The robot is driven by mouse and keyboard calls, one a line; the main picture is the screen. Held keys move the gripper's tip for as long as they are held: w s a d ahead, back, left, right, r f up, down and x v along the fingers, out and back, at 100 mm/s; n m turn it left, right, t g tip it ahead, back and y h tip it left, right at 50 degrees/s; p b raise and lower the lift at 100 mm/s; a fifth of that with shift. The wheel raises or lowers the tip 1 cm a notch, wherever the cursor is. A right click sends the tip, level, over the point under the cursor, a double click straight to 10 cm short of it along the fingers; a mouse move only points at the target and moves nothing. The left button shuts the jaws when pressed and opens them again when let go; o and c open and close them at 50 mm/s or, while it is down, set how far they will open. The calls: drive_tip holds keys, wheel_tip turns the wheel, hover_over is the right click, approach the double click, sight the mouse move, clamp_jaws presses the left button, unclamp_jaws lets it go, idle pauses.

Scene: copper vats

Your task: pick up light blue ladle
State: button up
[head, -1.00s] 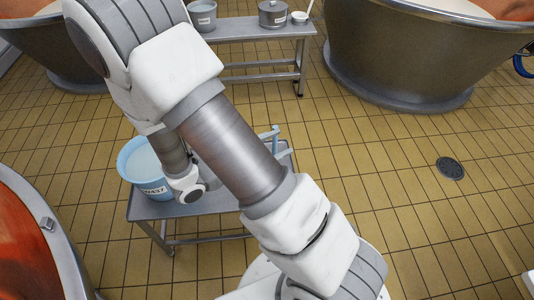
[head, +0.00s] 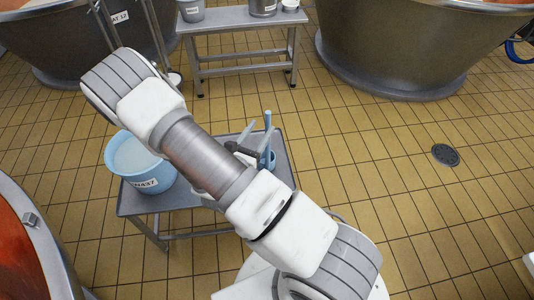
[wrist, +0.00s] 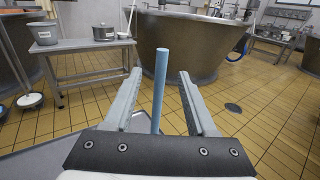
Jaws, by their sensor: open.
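The light blue ladle (head: 267,138) stands upright at the right side of a small grey table (head: 282,176), its handle up and its bowl low by the tabletop. In the wrist view, the ladle's handle (wrist: 161,85) rises between the two fingers of my gripper (wrist: 159,74). The fingers are open, with a visible gap on each side of the handle. The ladle's lower end is hidden by the gripper body in the wrist view. In the head view, my gripper (head: 247,138) is partly hidden behind my arm, just left of the handle.
A light blue bucket (head: 118,176) with a white label stands on the table's left side. A back bench (head: 245,22) holds a grey bucket (head: 191,10) and a pot (head: 263,7). Large vats stand around. Tiled floor on the right is clear, with a round drain (head: 445,155).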

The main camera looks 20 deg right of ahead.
drive_tip(key=b+x, duration=0.1)
drive_tip(key=x, duration=0.7)
drive_tip(key=shift+w+d, duration=0.25)
drive_tip(key=shift+d, duration=0.1)
clamp_jaws()
